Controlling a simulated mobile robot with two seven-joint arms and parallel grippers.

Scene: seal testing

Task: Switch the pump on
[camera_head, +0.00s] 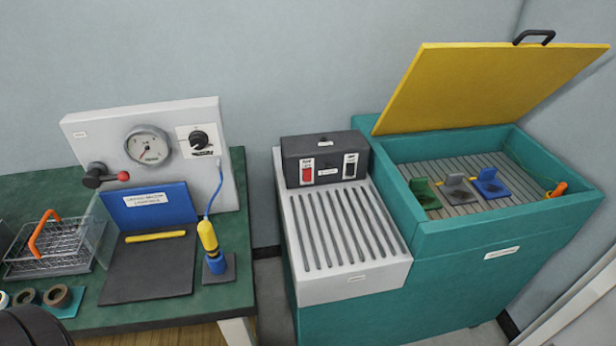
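A dark control box (325,158) sits at the back of the grey slatted ledge, left of the teal tank. Its front carries a red rocker switch (307,176) on a white plate at the left and a black rocker switch (350,166) on a white plate at the right. The small lettering is too small to read surely, so I cannot tell which switch is the pump's or whether either is on. Neither of my grippers is in view.
The teal tank (480,236) has its yellow lid (470,88) raised, with green, grey and blue pieces inside. A green bench at left holds a gauge panel (190,110), a yellow-blue hand tool (210,245) and a wire basket (55,248). The slatted ledge (350,278) is bare.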

